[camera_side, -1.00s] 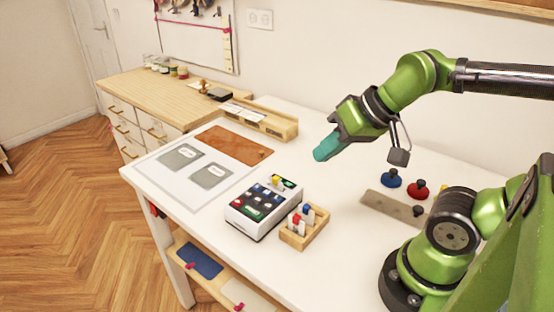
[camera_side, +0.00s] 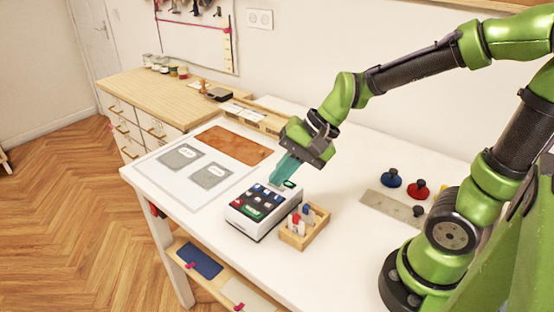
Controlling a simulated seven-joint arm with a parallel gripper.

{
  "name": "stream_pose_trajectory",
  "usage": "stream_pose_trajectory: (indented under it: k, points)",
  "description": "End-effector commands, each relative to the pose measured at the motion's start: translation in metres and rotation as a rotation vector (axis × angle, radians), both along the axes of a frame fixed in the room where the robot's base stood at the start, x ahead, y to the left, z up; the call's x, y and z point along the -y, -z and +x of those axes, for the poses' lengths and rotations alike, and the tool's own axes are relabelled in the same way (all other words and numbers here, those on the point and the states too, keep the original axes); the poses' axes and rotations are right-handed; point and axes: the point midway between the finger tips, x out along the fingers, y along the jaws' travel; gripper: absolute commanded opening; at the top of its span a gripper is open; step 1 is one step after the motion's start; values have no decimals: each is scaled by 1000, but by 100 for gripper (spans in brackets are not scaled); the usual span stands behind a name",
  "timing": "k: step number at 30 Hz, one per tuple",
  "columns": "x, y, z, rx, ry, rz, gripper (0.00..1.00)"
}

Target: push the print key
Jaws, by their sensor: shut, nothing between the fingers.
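A white machine with a dark key panel (camera_side: 238,212) stands on the white table. Its panel carries several blue, dark, red and green keys, and a green key (camera_side: 251,211) shows at the front. The labels are too small to read, so I cannot tell which is the print key. My gripper (camera_side: 276,180) is shut and empty, with teal fingers pointing down and left. Its tips are at the machine's back edge in the picture and hide part of the upper keys. I cannot tell whether they touch the machine.
A wooden box (camera_side: 307,232) with small coloured items stands close right of the machine. A board with grey pads and a brown sheet (camera_side: 235,145) lies at the left. Blue (camera_side: 391,178) and red (camera_side: 416,189) knobbed pieces stand at the right. The table's front edge is near the machine.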

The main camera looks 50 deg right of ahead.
Motion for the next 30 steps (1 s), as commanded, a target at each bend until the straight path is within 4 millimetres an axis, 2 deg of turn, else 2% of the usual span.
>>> stream_pose_trajectory:
  k: [1,6,11,15,24,30]
  points:
    - [-3,9,13,-48,88,73,0]
    - [-6,21,47,-136,352,271,0]
    - [-5,16,65,-154,498,382,0]
    - [-4,12,69,-158,549,416,0]
    - [-4,13,69,-159,547,415,0]
    - [-5,24,69,-164,546,415,0]
